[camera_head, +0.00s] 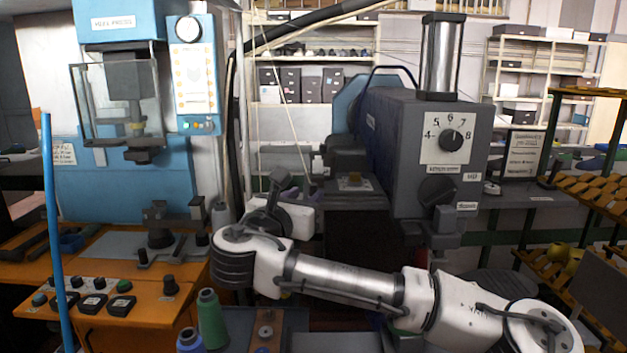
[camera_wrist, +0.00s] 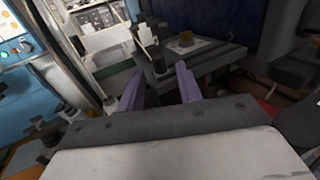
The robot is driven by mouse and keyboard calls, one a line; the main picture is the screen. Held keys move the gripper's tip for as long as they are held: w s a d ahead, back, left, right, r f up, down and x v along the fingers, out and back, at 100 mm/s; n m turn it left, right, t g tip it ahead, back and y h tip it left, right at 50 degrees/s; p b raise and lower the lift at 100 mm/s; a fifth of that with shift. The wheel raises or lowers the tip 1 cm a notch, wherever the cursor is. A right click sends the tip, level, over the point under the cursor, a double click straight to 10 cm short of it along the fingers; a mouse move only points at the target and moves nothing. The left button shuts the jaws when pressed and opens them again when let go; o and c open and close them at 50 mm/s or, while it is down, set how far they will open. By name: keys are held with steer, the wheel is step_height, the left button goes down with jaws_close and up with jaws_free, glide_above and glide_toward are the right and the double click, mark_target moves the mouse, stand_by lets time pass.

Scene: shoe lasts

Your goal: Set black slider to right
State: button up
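My gripper shows in the wrist view (camera_wrist: 161,74) with its two purple fingers spread and nothing held between them. In the head view the gripper (camera_head: 300,191) is beside the left edge of the grey machine's platform (camera_head: 358,197). A small dark upright part (camera_wrist: 159,66) stands at the platform's left edge, beyond the fingertips in the wrist view; it appears apart from them. I cannot tell whether it is the black slider. A black knob (camera_head: 437,191) and a dark block (camera_head: 445,221) are on the machine's front, under a numbered dial (camera_head: 451,140).
A yellow-brown block (camera_head: 354,182) sits on the platform. A blue press (camera_head: 120,190) and an orange control panel (camera_head: 100,300) with several knobs stand at left. Shoe racks (camera_head: 590,190) are at right.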

mark_target(313, 190)
steer(key=shift+p+x, duration=0.65)
steer(key=shift+x, duration=2.05)
jaws_close()
